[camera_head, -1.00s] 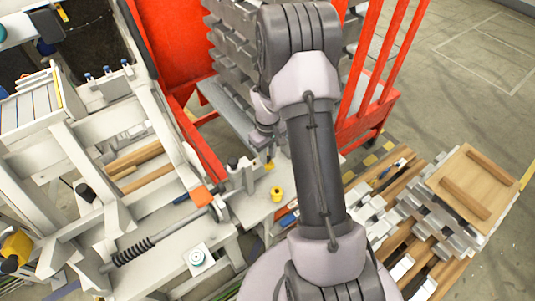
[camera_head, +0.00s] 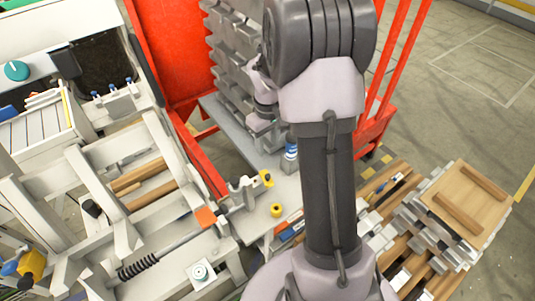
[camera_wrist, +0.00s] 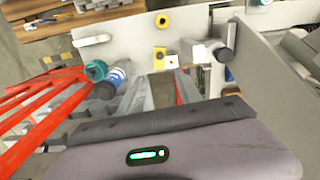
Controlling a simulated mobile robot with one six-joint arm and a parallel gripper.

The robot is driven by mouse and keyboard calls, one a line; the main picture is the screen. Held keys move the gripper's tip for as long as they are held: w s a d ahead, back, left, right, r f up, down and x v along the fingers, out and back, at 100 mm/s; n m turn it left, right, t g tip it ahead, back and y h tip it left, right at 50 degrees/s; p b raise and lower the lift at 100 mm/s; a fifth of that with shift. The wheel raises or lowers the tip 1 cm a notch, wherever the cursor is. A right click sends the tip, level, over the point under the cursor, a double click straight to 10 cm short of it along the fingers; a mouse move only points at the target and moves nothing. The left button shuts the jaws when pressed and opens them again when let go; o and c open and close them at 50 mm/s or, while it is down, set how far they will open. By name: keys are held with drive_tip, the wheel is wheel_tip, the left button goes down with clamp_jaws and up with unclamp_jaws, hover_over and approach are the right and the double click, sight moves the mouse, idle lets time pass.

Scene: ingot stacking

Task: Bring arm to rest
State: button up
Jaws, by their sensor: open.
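My arm rises through the middle of the camera_head view and folds over at the top. My gripper (camera_head: 264,125) hangs at the wrist, left of the arm, over the grey worktop (camera_head: 300,195) and in front of a stack of grey ingots (camera_head: 232,45). It looks empty and open, though its fingertips are small and partly unclear. In the camera_wrist view, the wrist housing with a green light fills the bottom. Grey ingots (camera_head: 455,225) also lie at the right, under a wooden board (camera_head: 468,190); my arm hides part of that area.
A red frame (camera_head: 165,50) stands beside the ingot stack. A bottle (camera_head: 291,146), a yellow block (camera_head: 267,178) and a yellow ring (camera_head: 277,210) are on the worktop. White machinery (camera_head: 120,170) fills the left. Open floor (camera_head: 480,65) lies at the upper right.

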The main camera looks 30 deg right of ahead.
wheel_tip(320, 180, up, 2)
idle(0.5)
